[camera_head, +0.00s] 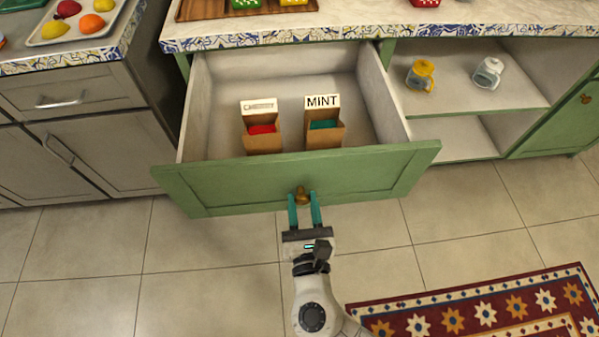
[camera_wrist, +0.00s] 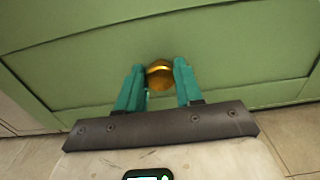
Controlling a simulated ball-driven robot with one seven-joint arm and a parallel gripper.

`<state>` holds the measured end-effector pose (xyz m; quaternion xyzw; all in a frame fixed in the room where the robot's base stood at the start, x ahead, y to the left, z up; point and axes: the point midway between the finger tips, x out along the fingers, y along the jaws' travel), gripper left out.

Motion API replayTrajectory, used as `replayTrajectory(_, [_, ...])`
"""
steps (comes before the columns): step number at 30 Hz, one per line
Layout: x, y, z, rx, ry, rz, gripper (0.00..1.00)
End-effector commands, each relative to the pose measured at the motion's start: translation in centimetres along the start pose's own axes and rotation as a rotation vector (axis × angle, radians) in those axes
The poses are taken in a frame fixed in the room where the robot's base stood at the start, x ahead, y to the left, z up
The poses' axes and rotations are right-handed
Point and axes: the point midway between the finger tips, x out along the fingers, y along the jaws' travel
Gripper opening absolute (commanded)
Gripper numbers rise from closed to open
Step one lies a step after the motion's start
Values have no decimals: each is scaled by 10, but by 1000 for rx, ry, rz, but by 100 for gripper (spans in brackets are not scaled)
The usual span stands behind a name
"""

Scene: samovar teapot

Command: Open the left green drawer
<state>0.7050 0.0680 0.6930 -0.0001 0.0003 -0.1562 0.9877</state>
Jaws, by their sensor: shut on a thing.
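The green drawer (camera_head: 235,184) is pulled well out from under the counter in the head view, and its inside shows. Its front also fills much of the wrist view (camera_wrist: 90,60). A brass knob (camera_head: 301,194) sits at the middle of the front; it also shows in the wrist view (camera_wrist: 159,76). My gripper (camera_head: 304,198) has its teal fingers on either side of the knob, shut on it. In the wrist view the fingers (camera_wrist: 157,80) flank the knob. Inside the drawer stand a box with red contents (camera_head: 262,135) and a box labelled MINT (camera_head: 323,130).
Right of the drawer is an open shelf (camera_head: 470,90) with a yellow mug (camera_head: 420,75) and a pale mug (camera_head: 488,72). A green door (camera_head: 565,120) is at the far right. Grey cabinets (camera_head: 75,130) stand left. A patterned rug (camera_head: 480,310) lies at lower right; tiled floor is otherwise clear.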

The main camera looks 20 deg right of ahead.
Motion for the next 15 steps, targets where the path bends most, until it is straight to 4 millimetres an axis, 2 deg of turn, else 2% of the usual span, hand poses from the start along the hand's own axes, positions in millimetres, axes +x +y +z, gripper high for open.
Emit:
replayTrajectory(1, [-10,0,1,0,2,2,0])
replayTrajectory(6, [-34,0,1,0,0,1,0])
replayTrajectory(15, [-51,0,0,1,-1,0,0])
